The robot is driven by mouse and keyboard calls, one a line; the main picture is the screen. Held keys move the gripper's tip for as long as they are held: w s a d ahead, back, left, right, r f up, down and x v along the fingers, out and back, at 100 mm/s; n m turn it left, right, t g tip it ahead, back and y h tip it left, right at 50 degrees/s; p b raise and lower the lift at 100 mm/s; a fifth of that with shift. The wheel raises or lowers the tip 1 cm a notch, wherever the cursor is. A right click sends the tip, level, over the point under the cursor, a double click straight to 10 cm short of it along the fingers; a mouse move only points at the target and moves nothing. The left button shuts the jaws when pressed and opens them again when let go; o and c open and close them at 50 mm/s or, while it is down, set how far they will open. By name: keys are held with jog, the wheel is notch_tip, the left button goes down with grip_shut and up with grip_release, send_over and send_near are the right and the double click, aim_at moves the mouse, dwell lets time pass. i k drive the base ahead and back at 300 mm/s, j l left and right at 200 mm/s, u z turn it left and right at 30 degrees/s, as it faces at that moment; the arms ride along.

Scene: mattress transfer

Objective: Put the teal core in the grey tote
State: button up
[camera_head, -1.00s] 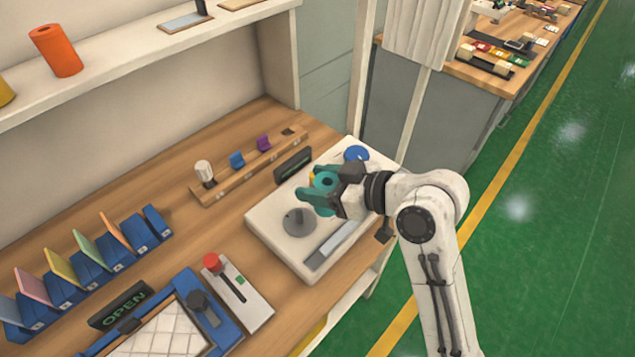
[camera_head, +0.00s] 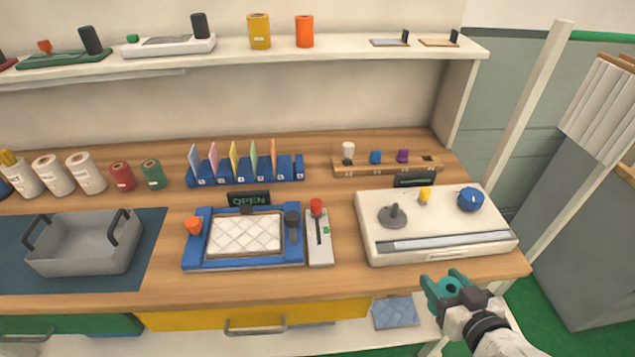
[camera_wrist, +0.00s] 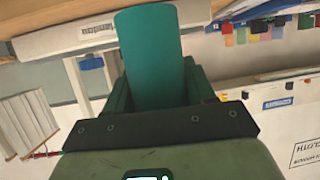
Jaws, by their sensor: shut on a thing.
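The teal core (camera_head: 450,283) is a hollow cylinder held in my gripper (camera_head: 446,289), in the lower right of the head view. My gripper is shut on it, in front of the bench's front edge and below the white machine. In the wrist view the teal core (camera_wrist: 150,57) stands out between the fingers of my gripper (camera_wrist: 155,85). The grey tote (camera_head: 85,247) is an open box with two dark handles. It stands on a dark blue mat at the bench's left, far from my gripper, and looks empty.
A white machine (camera_head: 435,222) with a spindle and blue knob stands at the bench's right. A blue-framed press (camera_head: 244,237) and a lever box (camera_head: 319,238) lie between it and the tote. Several rolls (camera_head: 85,172) stand behind the tote. A shelf (camera_head: 350,48) runs above.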

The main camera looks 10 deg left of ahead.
aim_at(94, 250)
jog(key=j+u, duration=0.35)
jog(key=i+j+u, duration=0.1)
jog(key=u, duration=0.2)
jog(key=i+j+u, duration=0.1)
jog(key=u, duration=0.25)
jog(key=j, duration=0.1)
